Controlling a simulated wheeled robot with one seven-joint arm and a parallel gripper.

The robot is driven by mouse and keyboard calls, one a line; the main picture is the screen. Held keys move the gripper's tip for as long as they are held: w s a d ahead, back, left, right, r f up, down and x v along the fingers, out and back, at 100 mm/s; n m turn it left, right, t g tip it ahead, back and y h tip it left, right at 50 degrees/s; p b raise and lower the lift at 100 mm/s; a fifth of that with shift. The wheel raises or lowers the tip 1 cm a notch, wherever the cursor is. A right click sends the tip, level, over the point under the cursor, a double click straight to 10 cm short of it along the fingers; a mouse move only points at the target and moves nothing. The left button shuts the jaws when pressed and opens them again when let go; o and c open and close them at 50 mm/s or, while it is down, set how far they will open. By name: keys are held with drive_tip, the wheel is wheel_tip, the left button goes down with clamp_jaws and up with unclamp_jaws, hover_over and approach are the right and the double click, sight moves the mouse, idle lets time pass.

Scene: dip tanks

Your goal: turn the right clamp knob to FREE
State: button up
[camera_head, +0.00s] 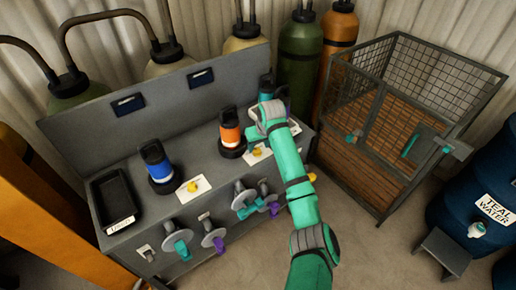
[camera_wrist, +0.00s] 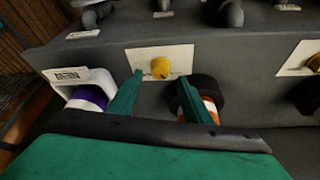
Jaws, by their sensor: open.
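The right clamp knob is a small yellow knob (camera_wrist: 160,67) on a white plate (camera_wrist: 142,57) on the grey bench. In the head view this yellow knob (camera_head: 257,151) is partly hidden beside my arm. My gripper (camera_wrist: 160,78) is open, its two teal fingers apart, with the knob showing between and just beyond the fingertips. I see no contact with the knob. Plate lettering is unreadable.
An orange canister (camera_head: 230,128) stands close by the right knob, and a blue canister (camera_head: 157,162) farther left. A purple item in a white holder (camera_wrist: 88,97) is beside my left finger. Several handwheels (camera_head: 213,236) line the bench front. A mesh cage (camera_head: 400,110) stands right.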

sight(257, 150)
drive_tip(key=shift+x, duration=1.95)
drive_tip(key=c, duration=1.1)
drive_tip(key=shift+o, duration=0.2)
drive_tip(key=shift+w+n+y, duration=0.1)
drive_tip(key=shift+n+y, duration=0.4)
drive_tip(key=shift+n, duration=1)
